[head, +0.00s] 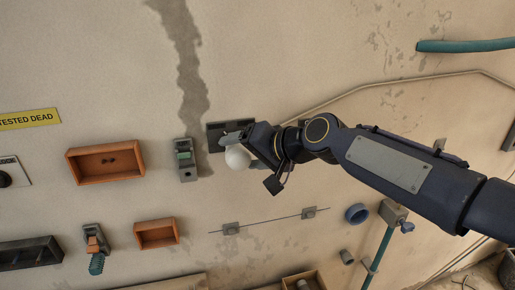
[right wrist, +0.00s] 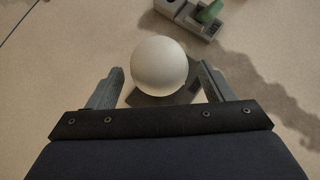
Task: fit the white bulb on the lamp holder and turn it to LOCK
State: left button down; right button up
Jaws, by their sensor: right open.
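The white bulb (head: 237,157) is at the dark lamp holder plate (head: 216,133) on the wall. In the right wrist view the bulb (right wrist: 159,71) sits in front of the dark plate (right wrist: 188,93). My right gripper (head: 243,147) is at the bulb. In the right wrist view its two fingers (right wrist: 160,84) are apart, one on each side of the bulb, with a gap visible on both sides. The bulb's base and any LOCK mark are hidden, so I cannot tell how it is seated. My left gripper is not in view.
A grey switch box with a green part (head: 185,160) is left of the plate. Orange trays (head: 105,178) (head: 157,249) are farther left. A thin rod on clips (head: 270,220) runs below.

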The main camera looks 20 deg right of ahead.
jog(key=shift+x, duration=1.2)
jog(key=c, duration=1.1)
jog(key=shift+f, duration=0.1)
jog(key=shift+c, duration=0.2)
jog(key=shift+m+t+y+b, duration=0.6)
jog(key=shift+m+y+b, duration=0.65)
jog(key=shift+b, duration=4)
jog(key=shift+y+b, duration=0.35)
jog(key=shift+b, duration=0.15)
